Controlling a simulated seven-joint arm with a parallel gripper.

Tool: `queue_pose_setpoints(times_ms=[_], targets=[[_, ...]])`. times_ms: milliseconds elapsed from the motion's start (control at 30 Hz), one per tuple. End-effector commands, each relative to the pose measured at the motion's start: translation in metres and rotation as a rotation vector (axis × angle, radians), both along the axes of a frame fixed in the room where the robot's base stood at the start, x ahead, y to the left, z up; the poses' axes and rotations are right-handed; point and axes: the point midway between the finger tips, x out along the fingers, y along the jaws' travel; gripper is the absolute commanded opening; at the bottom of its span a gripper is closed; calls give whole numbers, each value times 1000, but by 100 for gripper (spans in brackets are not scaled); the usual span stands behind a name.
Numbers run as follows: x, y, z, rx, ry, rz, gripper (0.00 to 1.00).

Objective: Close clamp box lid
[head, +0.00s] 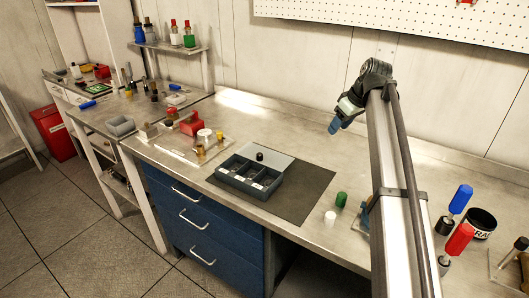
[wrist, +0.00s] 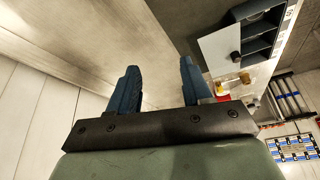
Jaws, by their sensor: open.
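The clamp box (head: 236,185) is a dark blue-grey tray with several compartments on a dark mat on the bench. Its flat grey lid (head: 277,158) is open, lying back behind the box, with a black knob (head: 260,156) on it. Small pale items lie in the compartments, too small to tell. In the wrist view, the box (wrist: 262,28), the lid (wrist: 217,50) and the knob (wrist: 235,57) show at the upper right. My gripper (head: 334,127) is open and empty, raised above the back of the bench, right of the box and apart from it. Its blue fingers (wrist: 159,64) are spread.
A white cap (head: 330,217) and a green cap (head: 341,199) stand right of the mat (head: 310,190). A plate with a red clamp (head: 190,124) and fittings lies left of the box. Blue and red-handled tools (head: 460,199) stand at the right. The bench behind the mat is clear.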

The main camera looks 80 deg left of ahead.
Motion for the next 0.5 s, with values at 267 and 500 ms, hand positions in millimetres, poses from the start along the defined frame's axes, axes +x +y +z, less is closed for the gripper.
queue_pose_setpoints(times_ms=[267,500], targets=[[-145,33,3,-14,-8,247,49],[-197,39,4,-16,-9,339,49]])
